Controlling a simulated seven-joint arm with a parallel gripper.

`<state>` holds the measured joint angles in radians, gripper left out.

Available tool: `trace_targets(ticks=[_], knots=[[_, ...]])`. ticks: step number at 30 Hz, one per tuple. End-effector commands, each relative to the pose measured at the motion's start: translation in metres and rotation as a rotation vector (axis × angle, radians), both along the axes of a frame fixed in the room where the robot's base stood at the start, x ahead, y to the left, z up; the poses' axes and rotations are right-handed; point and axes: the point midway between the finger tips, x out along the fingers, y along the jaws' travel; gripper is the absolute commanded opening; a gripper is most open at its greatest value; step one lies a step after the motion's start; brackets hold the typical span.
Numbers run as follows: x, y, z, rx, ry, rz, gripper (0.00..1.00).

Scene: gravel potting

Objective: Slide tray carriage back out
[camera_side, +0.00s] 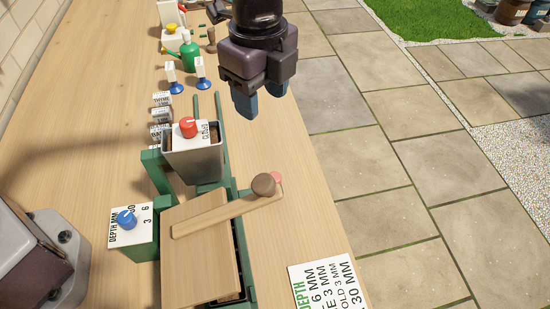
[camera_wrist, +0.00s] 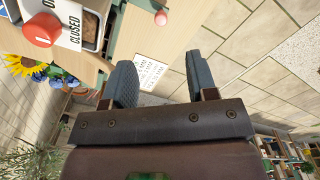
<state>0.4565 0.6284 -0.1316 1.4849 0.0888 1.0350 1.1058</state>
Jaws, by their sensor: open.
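The tray carriage appears as a wooden-topped piece (camera_side: 200,265) at the front end of green rails (camera_side: 221,135). My gripper (camera_side: 260,103) is open and empty, above and right of the hopper, apart from everything. Any tray under the wooden top is hidden.
A green box with a blue dial (camera_side: 126,219) stands left of the carriage. A printed depth card (camera_side: 328,285) lies at the bench's front right. Labelled jars (camera_side: 161,115), two blue-based holders and a green watering can (camera_side: 188,55) stand farther back. The bench's right edge drops to paving.

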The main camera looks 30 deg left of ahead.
Motion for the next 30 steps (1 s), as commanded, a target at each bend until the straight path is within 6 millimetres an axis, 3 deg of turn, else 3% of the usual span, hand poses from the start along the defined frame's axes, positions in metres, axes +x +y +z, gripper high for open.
trace_targets(ticks=[3, 7, 13, 24, 30], knots=[[0.000, -0.021, -0.028, 0.009, 0.037, -0.113, 0.53], [0.000, -0.030, -0.040, 0.012, 0.052, -0.166, 0.53], [-0.002, -0.030, -0.062, 0.015, 0.055, -0.172, 0.53], [-0.006, -0.029, -0.137, 0.014, 0.055, -0.169, 0.53], [-0.007, -0.028, -0.162, 0.013, 0.053, -0.167, 0.53]])
